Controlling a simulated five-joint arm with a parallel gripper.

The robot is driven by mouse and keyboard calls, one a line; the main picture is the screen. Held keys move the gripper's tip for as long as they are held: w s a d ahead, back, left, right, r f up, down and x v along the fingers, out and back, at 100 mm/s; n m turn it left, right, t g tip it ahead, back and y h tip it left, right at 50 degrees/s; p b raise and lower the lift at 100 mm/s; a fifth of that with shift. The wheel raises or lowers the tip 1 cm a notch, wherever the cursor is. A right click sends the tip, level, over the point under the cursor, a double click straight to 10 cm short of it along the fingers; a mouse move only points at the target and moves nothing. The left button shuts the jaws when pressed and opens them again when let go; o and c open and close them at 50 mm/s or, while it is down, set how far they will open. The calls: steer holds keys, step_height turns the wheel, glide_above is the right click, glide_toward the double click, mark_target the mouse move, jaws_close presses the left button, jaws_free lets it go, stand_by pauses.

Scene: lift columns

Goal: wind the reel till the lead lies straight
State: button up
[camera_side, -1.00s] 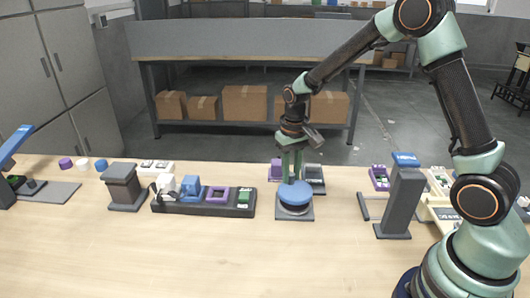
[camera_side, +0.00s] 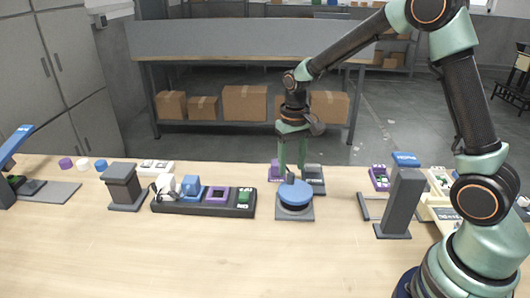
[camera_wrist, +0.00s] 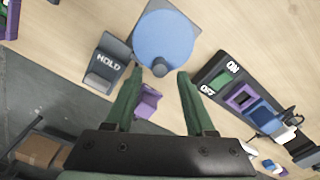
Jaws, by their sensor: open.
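The reel appears to be the round blue disc (camera_side: 296,194) on a grey square base, with a small dark knob (camera_side: 290,178) standing up near its rim. The disc (camera_wrist: 165,32) and knob (camera_wrist: 160,68) also show in the wrist view. My gripper (camera_side: 292,172) is open and empty above the disc's far edge. In the wrist view, my gripper (camera_wrist: 160,74) has its green fingers on either side of the knob, apart from it. No lead is clearly seen running from the disc. A thin dark curl (camera_side: 153,190) shows by a white block at the left; I cannot tell if it is the lead.
A dark strip (camera_side: 200,208) left of the disc carries white, blue, purple and green blocks. A grey HOLD block (camera_wrist: 104,67) and a purple block (camera_wrist: 147,102) stand close behind the disc. A dark post (camera_side: 400,205) stands right. The front tabletop is clear.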

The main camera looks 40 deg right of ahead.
steer(key=shift+r, duration=1.5)
steer(key=shift+s+r, duration=0.15)
steer(key=shift+r, duration=0.2)
steer(key=s+a+r+n+t, duration=0.2)
steer(key=s+r+t, duration=0.3)
steer(key=s+r, duration=0.6)
steer(key=s+n, duration=0.1)
steer(key=s, duration=0.2)
steer(key=shift+a+t, duration=0.3)
steer(key=shift+a, duration=0.1)
